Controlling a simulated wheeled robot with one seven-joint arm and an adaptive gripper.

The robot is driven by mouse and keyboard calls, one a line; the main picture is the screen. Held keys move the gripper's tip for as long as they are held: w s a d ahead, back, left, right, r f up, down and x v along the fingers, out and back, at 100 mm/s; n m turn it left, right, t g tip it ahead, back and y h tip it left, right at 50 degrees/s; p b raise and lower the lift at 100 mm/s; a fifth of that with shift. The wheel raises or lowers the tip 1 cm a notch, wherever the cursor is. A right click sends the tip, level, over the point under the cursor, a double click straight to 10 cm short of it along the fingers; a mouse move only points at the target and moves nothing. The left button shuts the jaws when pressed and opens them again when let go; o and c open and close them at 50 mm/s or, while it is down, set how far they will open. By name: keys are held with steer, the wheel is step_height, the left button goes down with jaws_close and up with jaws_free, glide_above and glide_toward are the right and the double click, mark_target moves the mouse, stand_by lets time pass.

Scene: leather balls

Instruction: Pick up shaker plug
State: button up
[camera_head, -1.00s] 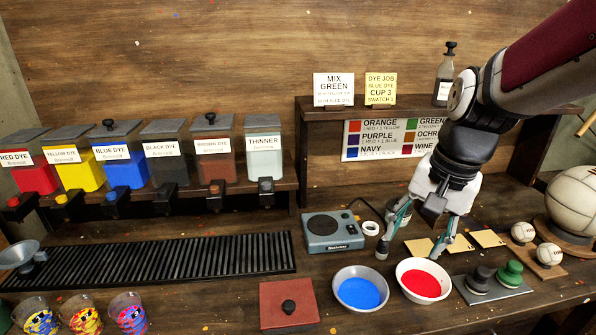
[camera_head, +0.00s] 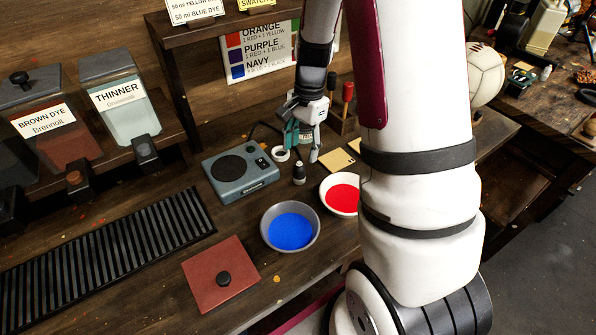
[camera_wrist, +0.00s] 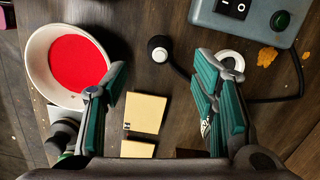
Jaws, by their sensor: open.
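A small dark piece with a pale round end, which looks like the shaker plug (camera_wrist: 159,49), lies on the bench in the wrist view. A black cord runs from beside it under my right finger. It seems to be the small dark upright piece (camera_head: 299,174) in the head view, between the shaker and the red bowl. The teal shaker box (camera_head: 240,172) stands to its left; its corner with switches (camera_wrist: 245,15) shows in the wrist view. My gripper (camera_wrist: 165,80) is open and empty, with the plug beyond its fingertips. In the head view my gripper (camera_head: 303,150) hangs above and behind the plug.
The blue bowl (camera_head: 290,227) and red bowl (camera_head: 341,195) stand in front. A white ring (camera_wrist: 230,60) lies beside the right finger. Tan cards (camera_wrist: 146,113) lie under the gripper. My arm hides the bench's right part.

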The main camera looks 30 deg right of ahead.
mark_target(300, 164)
steer(key=shift+s+a+f+p, duration=0.1)
steer(key=shift+a+f, duration=0.05)
steer(key=shift+f, duration=1.15)
steer(key=shift+a+f+p, duration=0.15)
steer(key=shift+a+f, duration=0.05)
steer(key=shift+f, duration=1.05)
steer(key=shift+s+a+f+p, duration=0.1)
steer(key=shift+a+f, duration=0.05)
steer(key=shift+f, duration=1.15)
steer(key=c, duration=1.2)
